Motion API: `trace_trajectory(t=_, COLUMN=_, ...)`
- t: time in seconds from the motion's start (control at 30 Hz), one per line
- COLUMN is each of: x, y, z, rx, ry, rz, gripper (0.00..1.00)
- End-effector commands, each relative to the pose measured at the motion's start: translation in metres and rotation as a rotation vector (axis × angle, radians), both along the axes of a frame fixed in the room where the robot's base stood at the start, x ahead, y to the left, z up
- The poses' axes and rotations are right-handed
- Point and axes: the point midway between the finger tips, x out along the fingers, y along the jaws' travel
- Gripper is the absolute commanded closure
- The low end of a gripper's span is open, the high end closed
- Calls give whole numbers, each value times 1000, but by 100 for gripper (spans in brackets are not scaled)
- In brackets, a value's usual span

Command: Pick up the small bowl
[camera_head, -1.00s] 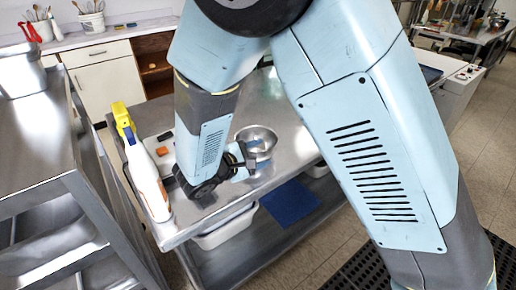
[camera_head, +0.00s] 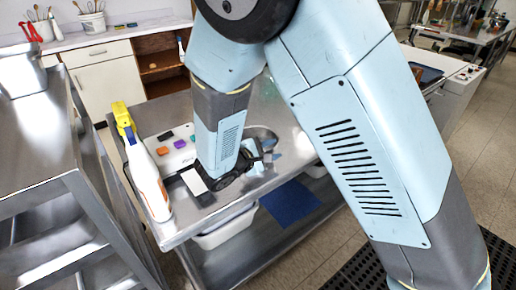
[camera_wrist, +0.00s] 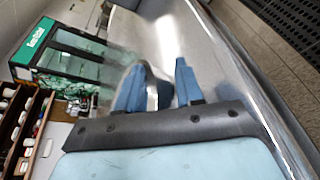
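The small bowl (camera_head: 263,132) is shiny steel and sits on the metal table, partly hidden behind my arm and gripper. My gripper (camera_head: 268,157) is low over the table at the bowl's near side. In the wrist view my gripper (camera_wrist: 158,82) shows two blue fingers spread apart. The bowl's curved steel side (camera_wrist: 151,88) shows between them, close to the left finger, with a gap toward the right finger. I cannot tell whether either finger touches it.
A white and yellow spray bottle (camera_head: 146,170) stands at the table's left edge. A white board (camera_head: 170,150) with small coloured blocks lies left of my arm. A white bin (camera_head: 226,229) and blue mat (camera_head: 290,202) are on the lower shelf. A steel rack (camera_head: 50,150) stands left.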

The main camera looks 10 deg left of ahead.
Motion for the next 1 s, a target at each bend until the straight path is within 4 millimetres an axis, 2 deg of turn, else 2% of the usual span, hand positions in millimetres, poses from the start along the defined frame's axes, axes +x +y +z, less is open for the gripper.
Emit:
trace_trajectory(t=0.03, x=0, y=0, z=0, rx=0, ry=0, rz=0, gripper=69)
trace_trajectory(t=0.37, x=0, y=0, z=0, rx=0, ry=0, rz=0, gripper=100)
trace_trajectory(t=0.83, x=0, y=0, z=1, rx=1, ry=-1, rz=0, gripper=100)
trace_trajectory(t=1.0, x=0, y=0, z=10, rx=3, ry=-1, rz=0, gripper=100)
